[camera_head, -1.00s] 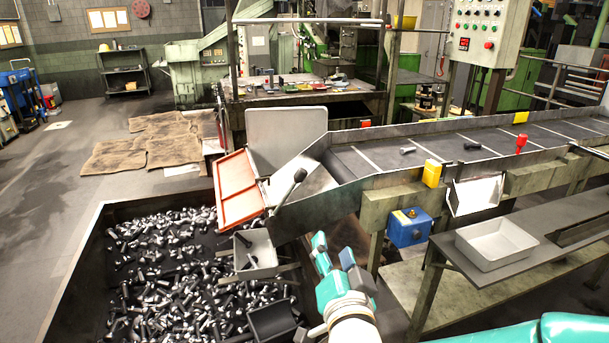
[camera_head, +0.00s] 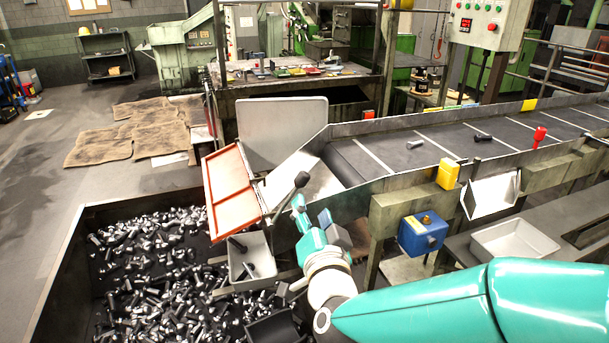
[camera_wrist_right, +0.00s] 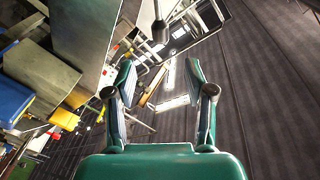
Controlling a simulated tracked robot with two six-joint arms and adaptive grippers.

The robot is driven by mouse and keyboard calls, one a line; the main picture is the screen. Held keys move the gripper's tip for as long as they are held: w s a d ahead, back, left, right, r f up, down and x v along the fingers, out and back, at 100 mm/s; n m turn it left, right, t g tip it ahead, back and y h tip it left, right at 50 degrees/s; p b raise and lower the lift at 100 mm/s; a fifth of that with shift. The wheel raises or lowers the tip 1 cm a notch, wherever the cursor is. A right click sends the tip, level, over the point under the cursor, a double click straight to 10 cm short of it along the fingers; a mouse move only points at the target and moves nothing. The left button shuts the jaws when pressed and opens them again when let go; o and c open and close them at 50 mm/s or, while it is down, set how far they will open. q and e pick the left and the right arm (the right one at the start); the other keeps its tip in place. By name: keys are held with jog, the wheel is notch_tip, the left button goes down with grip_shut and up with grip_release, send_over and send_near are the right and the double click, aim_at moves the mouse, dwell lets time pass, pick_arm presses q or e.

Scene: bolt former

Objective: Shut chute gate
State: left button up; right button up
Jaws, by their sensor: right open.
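The chute (camera_head: 303,183) slopes down to the left from the conveyor's end. An orange-framed gate panel (camera_head: 232,190) stands tilted at the chute's left side. A lever with a black knob (camera_head: 301,179) rises at the chute's near lower end, leaning up to the right. My right gripper (camera_head: 312,211) is open and empty, just below and right of the knob, apart from it. In the right wrist view the knob (camera_wrist_right: 159,31) is ahead of and between my open fingers (camera_wrist_right: 160,80). My left gripper is out of view.
A large bin (camera_head: 68,262) of loose bolts lies at left, with a small tray (camera_head: 258,246) at its right side. The conveyor (camera_head: 380,146) carries two bolts. A blue box (camera_head: 422,233), yellow block (camera_head: 448,173) and pale tray (camera_head: 513,238) are to the right.

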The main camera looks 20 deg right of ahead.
aim_at(305, 181)
jog(key=w+p, duration=0.1)
jog(key=w, duration=0.3)
jog(key=w+d, duration=0.1)
jog(key=w, duration=0.3)
jog(key=w+d+p, duration=0.1)
jog(key=w, duration=0.3)
jog(key=shift+p, duration=0.3)
grip_shut()
